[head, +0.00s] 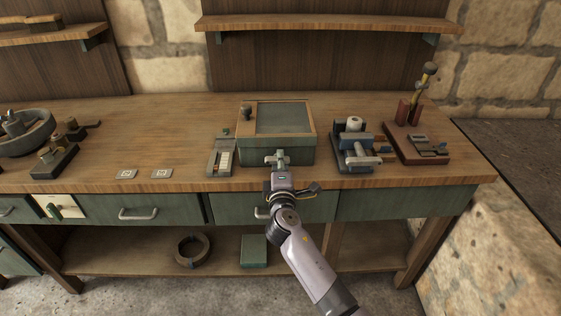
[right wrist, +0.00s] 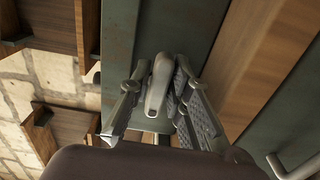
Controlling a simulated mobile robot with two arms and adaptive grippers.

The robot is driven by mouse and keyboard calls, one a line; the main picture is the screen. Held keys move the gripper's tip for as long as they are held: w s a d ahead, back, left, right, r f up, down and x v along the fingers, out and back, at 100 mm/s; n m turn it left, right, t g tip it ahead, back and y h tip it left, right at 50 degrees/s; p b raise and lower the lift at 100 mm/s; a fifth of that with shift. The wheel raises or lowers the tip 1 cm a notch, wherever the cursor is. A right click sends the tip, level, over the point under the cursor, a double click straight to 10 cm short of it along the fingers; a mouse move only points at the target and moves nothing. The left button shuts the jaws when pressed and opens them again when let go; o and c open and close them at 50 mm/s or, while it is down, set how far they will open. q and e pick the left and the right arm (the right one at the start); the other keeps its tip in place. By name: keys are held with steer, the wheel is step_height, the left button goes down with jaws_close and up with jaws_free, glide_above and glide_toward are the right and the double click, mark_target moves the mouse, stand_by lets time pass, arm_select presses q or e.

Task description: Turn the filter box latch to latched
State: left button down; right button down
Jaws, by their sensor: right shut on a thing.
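The filter box (head: 294,155) is a green box with a wood-framed lid, on the front middle of the bench; its green front also shows in the right wrist view (right wrist: 163,28). The latch (right wrist: 158,85) is a pale grey metal lever on that front. My right gripper (head: 278,160) reaches the box front from below. In the right wrist view, the fingers of my right gripper (right wrist: 162,100) lie on either side of the lever, shut on it. Part of the latch's mount is hidden. I cannot tell the latch's exact setting from these views. My left gripper is not in view.
A slotted holder (head: 220,156) stands close left of the box, and a clamp-like device (head: 356,150) stands close right. The bench top left of the holder is mostly clear, with two small plates (head: 161,173).

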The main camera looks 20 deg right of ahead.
steer(key=c, duration=1.6)
jaws_free()
steer(key=shift+a, duration=0.1)
steer(key=shift+s, duration=0.1)
steer(key=v, duration=1.1)
steer(key=shift+s+a, duration=0.1)
steer(key=shift+s, duration=0.25)
